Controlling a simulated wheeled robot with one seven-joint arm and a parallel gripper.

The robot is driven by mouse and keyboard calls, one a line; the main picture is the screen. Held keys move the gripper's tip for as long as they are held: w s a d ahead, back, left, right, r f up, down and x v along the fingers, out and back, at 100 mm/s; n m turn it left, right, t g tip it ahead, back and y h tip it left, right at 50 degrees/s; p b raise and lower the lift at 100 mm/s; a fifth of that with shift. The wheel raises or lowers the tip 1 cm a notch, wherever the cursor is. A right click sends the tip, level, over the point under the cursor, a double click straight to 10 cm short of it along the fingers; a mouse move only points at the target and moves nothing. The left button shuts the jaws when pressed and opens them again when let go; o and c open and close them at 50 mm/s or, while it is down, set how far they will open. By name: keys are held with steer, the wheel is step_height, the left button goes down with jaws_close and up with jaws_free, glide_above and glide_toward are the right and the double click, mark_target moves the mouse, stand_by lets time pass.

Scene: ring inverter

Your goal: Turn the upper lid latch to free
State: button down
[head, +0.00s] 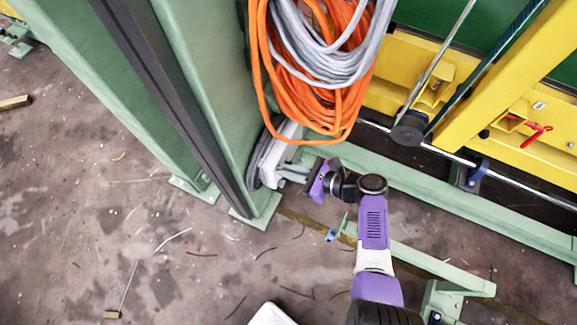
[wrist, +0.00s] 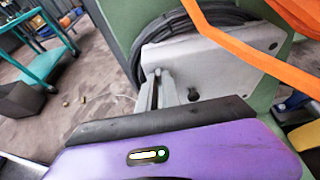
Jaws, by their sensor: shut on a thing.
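A light grey box (wrist: 215,65) is fixed to the green post, with its lid facing my gripper; it also shows in the head view (head: 285,150). My gripper (wrist: 164,80) reaches the box face, its narrow grey fingers close together. It is shut on a small part at the lid, which I take as the upper lid latch; the fingers mostly hide it, so its turn angle cannot be told. In the head view my gripper (head: 298,173) points left at the box, beside the post foot. A dark round spot (wrist: 193,95) shows on the lid right of the fingers.
Orange cable (head: 268,75) and grey cable (head: 330,60) hang in coils just above the box; an orange strand (wrist: 235,45) crosses its upper right. A green post (head: 205,70) stands left. A green rail (head: 430,200) lies right. Open floor is in front.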

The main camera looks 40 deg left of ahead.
stand_by(0.5)
steer(key=c, duration=1.5)
jaws_free()
steer(key=shift+c, duration=0.2)
steer(key=shift+d, duration=0.1)
steer(key=p+v, duration=0.2)
steer(key=v, duration=0.5)
steer(key=shift+d, duration=0.25)
steer(key=shift+w, duration=0.2)
